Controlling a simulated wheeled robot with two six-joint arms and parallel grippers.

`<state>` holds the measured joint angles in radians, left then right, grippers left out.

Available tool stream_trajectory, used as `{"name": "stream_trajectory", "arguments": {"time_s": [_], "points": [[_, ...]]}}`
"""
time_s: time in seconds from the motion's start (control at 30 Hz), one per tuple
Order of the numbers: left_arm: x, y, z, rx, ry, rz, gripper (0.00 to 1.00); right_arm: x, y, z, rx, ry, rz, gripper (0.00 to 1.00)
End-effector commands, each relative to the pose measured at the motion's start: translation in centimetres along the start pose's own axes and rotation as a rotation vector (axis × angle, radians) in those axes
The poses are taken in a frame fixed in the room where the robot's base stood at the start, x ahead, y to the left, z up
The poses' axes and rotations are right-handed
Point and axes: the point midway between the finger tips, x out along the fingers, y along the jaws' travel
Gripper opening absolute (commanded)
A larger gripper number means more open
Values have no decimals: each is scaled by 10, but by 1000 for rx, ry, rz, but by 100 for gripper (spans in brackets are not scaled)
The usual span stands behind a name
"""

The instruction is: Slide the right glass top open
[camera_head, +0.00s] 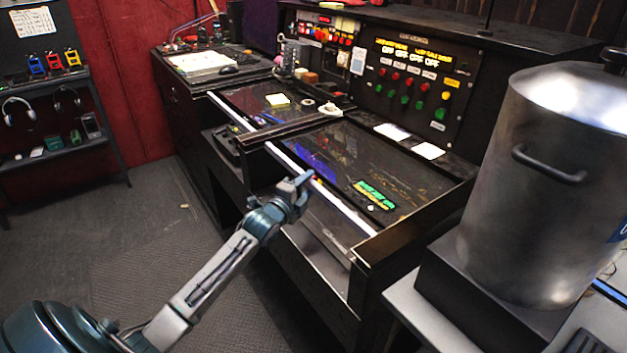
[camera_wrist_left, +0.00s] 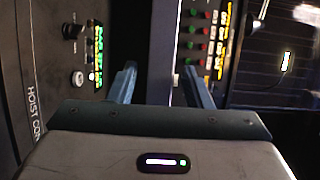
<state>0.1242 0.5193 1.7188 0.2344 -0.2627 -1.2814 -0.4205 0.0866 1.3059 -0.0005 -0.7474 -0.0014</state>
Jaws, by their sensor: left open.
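The right glass top (camera_head: 345,160) is a dark, glossy pane on the right section of the console, with a bright strip (camera_head: 331,204) along its front edge. Green lettering (camera_head: 374,194) shows through or on it. My left gripper (camera_head: 300,188) is at this front edge, near its middle, with its fingers towards the glass. The head view does not show clearly whether it touches. In the left wrist view the two fingers of the gripper (camera_wrist_left: 158,86) are apart with nothing between them. My right gripper is not in view.
A left glass section (camera_head: 245,98) lies beyond a dark divider. An upright panel (camera_head: 415,85) with red, green and yellow buttons stands behind. A large metal pot (camera_head: 540,190) stands at the right. The floor (camera_head: 110,240) at left is clear. A hoist panel (camera_wrist_left: 50,70) with knobs shows in the wrist view.

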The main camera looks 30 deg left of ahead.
Motion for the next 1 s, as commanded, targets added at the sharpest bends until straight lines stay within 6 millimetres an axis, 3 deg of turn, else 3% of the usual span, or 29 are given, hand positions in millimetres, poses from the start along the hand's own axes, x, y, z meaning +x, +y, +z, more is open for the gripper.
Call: {"name": "stream_trajectory", "arguments": {"time_s": [0.23, 0.63, 0.87, 1.0], "points": [[28, 0, 0, -2, 0, -1, 45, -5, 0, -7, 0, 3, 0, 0], [34, 0, 0, 1, 1, 1, 45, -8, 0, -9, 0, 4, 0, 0], [34, 0, 0, 0, 1, 1, 0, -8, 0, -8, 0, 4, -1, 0], [34, 0, 0, 0, 1, 1, 0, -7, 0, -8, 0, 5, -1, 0]]}}
